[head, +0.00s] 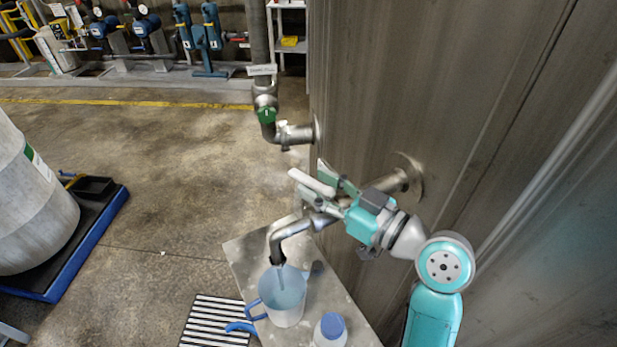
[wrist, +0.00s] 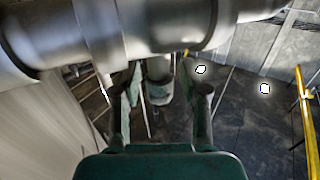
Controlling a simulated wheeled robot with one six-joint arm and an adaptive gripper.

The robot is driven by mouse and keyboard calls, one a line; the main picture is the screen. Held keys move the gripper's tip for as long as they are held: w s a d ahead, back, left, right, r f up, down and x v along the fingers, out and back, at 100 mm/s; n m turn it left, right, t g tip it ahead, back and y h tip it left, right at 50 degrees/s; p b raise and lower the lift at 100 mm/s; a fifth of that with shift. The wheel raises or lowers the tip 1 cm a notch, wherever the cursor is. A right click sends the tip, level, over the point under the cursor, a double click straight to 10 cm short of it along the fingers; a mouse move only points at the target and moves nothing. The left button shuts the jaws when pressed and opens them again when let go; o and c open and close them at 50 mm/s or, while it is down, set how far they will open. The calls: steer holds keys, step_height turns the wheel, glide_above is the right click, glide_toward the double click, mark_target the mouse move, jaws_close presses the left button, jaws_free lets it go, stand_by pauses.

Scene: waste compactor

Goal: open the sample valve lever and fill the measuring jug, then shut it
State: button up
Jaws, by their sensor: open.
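The measuring jug (head: 283,311), translucent with a blue handle, stands upright on a grey stand under the bent sample spout (head: 287,231). A pale stream seems to run from the spout into the jug, and bluish liquid shows inside; its level against any mark cannot be read. The valve lever (head: 309,181) is a light grey bar above the spout. My gripper (head: 318,184) is at the lever with its fingers apart, one on each side. In the wrist view a grey rounded end, likely the lever (wrist: 158,82), shows between my open fingers (wrist: 162,100). Contact cannot be told.
A blue-capped bottle (head: 331,330) stands beside the jug on the stand (head: 248,252). The steel compactor wall (head: 420,90) is close on the right. A pipe with a green-marked valve (head: 266,114) stands behind. A drum on a blue-edged pallet (head: 85,245) is at left.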

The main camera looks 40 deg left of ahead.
steer(key=shift+a, duration=1.35)
jaws_close()
